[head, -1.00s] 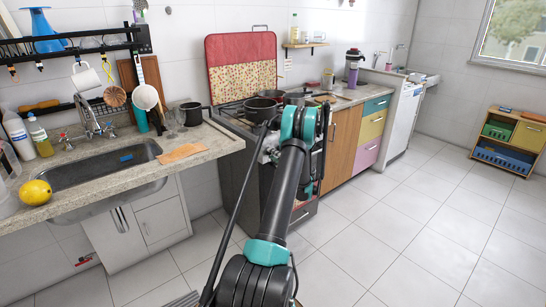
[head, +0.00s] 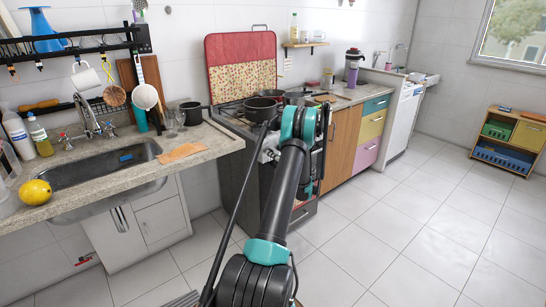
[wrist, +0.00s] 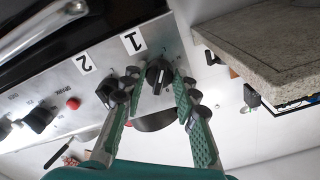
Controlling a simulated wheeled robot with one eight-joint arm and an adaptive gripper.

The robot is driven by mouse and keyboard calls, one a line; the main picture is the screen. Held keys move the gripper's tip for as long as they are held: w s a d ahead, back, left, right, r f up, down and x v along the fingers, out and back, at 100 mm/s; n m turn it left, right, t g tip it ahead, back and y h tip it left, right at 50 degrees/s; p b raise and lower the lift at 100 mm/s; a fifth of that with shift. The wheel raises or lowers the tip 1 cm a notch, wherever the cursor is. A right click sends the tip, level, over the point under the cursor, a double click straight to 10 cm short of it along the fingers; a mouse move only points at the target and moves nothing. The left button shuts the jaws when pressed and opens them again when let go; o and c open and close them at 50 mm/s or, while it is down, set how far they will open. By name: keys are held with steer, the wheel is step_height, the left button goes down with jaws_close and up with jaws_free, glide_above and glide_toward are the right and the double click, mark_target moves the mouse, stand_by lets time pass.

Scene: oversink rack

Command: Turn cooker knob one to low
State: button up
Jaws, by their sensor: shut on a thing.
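Cooker knob one (wrist: 158,75) is a black round knob on the steel front panel, beside the white label "1" (wrist: 132,40) in the wrist view. Its raised grip bar runs roughly up and down in the picture. My gripper (wrist: 157,77) has its green fingers on both sides of this knob, with the black fingertip pads closed on it. A second black knob, knob two (wrist: 108,92), sits left of it, partly behind the left finger, by label "2" (wrist: 84,63). In the head view the cooker (head: 230,120) is partly behind my arm, which hides the knobs and my gripper.
A red button (wrist: 73,103) and more black knobs (wrist: 38,119) lie farther left on the panel. The stone counter edge (wrist: 262,62) is close on the right. Pots (head: 260,108) stand on the cooker top. The floor (head: 390,230) right of my arm is clear.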

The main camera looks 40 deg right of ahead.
steer(key=shift+n, duration=0.4)
steer(key=o, duration=1.1)
steer(key=shift+s, duration=0.1)
steer(key=s, duration=0.8)
steer(key=s+d, duration=0.1)
steer(key=s, duration=0.2)
steer(key=shift+s, duration=0.4)
